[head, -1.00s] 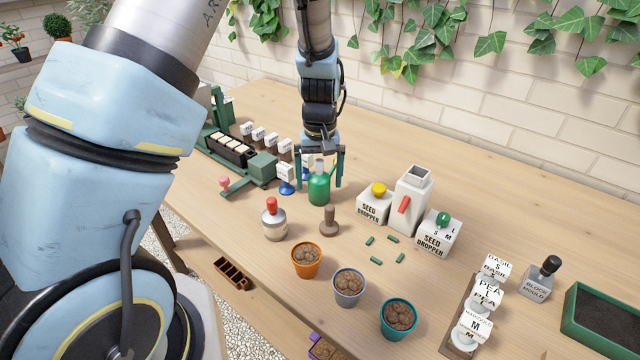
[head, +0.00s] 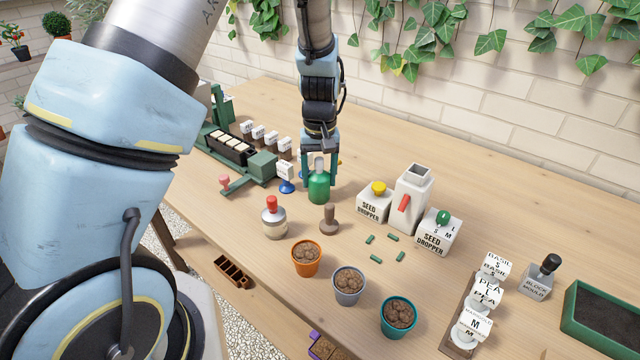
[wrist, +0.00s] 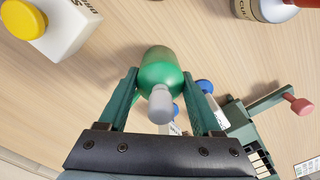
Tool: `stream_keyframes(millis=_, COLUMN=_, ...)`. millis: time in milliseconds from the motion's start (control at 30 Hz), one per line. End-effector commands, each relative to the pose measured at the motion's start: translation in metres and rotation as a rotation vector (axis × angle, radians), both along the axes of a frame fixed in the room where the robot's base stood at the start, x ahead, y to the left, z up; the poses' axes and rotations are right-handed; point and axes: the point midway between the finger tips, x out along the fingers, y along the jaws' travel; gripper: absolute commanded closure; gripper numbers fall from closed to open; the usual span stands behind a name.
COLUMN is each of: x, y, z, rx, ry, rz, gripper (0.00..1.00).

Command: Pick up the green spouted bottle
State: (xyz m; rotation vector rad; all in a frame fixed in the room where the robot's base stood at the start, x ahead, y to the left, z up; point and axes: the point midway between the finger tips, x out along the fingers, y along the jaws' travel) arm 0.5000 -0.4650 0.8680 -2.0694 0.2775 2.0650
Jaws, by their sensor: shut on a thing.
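The green spouted bottle (head: 319,188) stands upright on the table in the head view, with a grey spout on top. My gripper (head: 320,181) comes down over it from above and is shut on it, one finger on each side. In the wrist view the bottle (wrist: 160,72) lies between the two green fingers of my gripper (wrist: 160,84), its grey spout pointing toward the camera. I see no clear gap between the bottle's base and the table.
A red-topped bottle (head: 274,222) and a brown tamper (head: 329,220) stand in front. A seed dropper (head: 373,206) is close on the right. A green tool with a tray (head: 232,150) is at left. Several soil-filled pots, such as the orange one (head: 306,262), stand nearer the front edge.

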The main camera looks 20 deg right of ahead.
Motion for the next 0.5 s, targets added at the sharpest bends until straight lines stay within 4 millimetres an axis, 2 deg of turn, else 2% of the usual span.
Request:
stream_keyframes(millis=333, x=0.000, y=-0.001, z=0.005, rx=-0.002, ry=-0.002, rz=0.000, gripper=1.00)
stream_keyframes(millis=500, x=0.001, y=-0.001, z=0.029, rx=-0.005, ry=-0.004, rz=-0.001, gripper=1.00)
